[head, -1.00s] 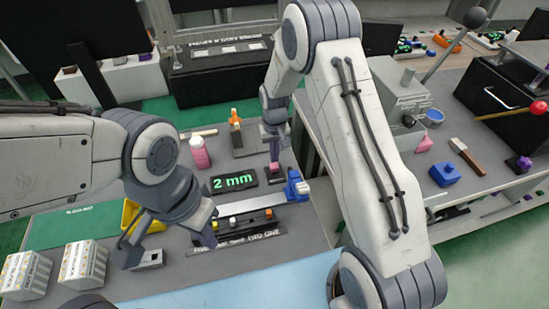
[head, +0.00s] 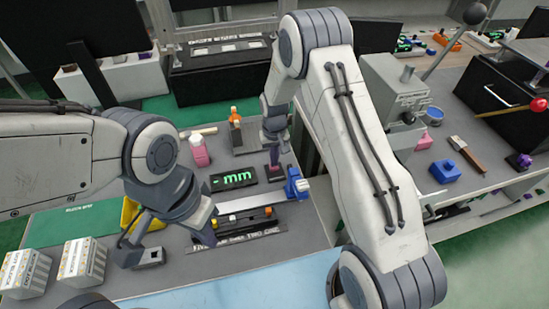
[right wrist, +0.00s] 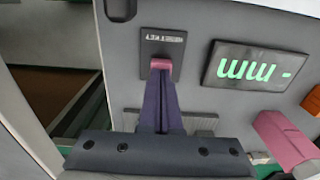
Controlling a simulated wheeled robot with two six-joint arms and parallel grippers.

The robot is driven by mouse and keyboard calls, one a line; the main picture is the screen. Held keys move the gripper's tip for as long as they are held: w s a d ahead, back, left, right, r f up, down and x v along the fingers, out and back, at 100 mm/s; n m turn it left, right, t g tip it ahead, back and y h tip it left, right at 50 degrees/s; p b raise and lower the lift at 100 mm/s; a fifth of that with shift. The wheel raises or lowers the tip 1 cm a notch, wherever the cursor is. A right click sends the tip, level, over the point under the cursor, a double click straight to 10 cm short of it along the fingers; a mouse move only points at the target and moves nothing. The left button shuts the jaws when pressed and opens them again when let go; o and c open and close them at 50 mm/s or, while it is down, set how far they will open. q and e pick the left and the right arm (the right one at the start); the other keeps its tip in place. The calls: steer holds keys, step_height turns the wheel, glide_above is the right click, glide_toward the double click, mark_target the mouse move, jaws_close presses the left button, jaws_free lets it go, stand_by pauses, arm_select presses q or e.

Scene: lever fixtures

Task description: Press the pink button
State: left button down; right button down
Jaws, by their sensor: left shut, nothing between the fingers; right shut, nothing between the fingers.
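The pink button (right wrist: 161,65) sits on a dark labelled plate (right wrist: 163,45) in the right wrist view. The shut fingertips of my right gripper (right wrist: 161,76) are at the button and cover part of it; I cannot tell how far it is pressed in. In the head view my right gripper (head: 273,160) points down at the pink button (head: 276,170), beside the black display (head: 233,178). The display reads "- mm" in green. My left gripper (head: 206,237) is shut and empty at the left end of the black strip of small coloured parts.
A blue clamp-like part (head: 296,184) is at the right end of a metal bar. White boxes (head: 82,261) stand front left. A second bench holds a blue block (head: 445,171).

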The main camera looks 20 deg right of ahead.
steer(key=shift+s+f, duration=0.3)
steer(key=shift+f, duration=0.2)
steer(key=r+p, duration=0.1)
steer(key=r, duration=0.1)
steer(key=r+p, duration=0.3)
steer(key=r, duration=0.1)
steer(key=shift+w+p, duration=0.25)
steer(key=shift+p, duration=0.1)
steer(key=shift+r+b, duration=0.5)
steer(key=shift+b, duration=0.3)
step_height(320, 180, up, 8)
steer(key=shift+b, duration=0.35)
steer(key=s+a+r+n, duration=0.2)
steer(key=s+a+r, duration=0.3)
steer(key=s, duration=0.2)
steer(key=s+a+r+n, duration=0.2)
steer(key=s+a+r, duration=0.25)
steer(key=s, duration=0.35)
steer(key=s+r+n+y, duration=0.1)
steer(key=s+n, duration=0.2)
steer(key=s, duration=1.3)
steer(key=shift+s+a+r, duration=0.15)
steer(key=shift+a+r, duration=0.1)
steer(key=shift+a, duration=0.1)
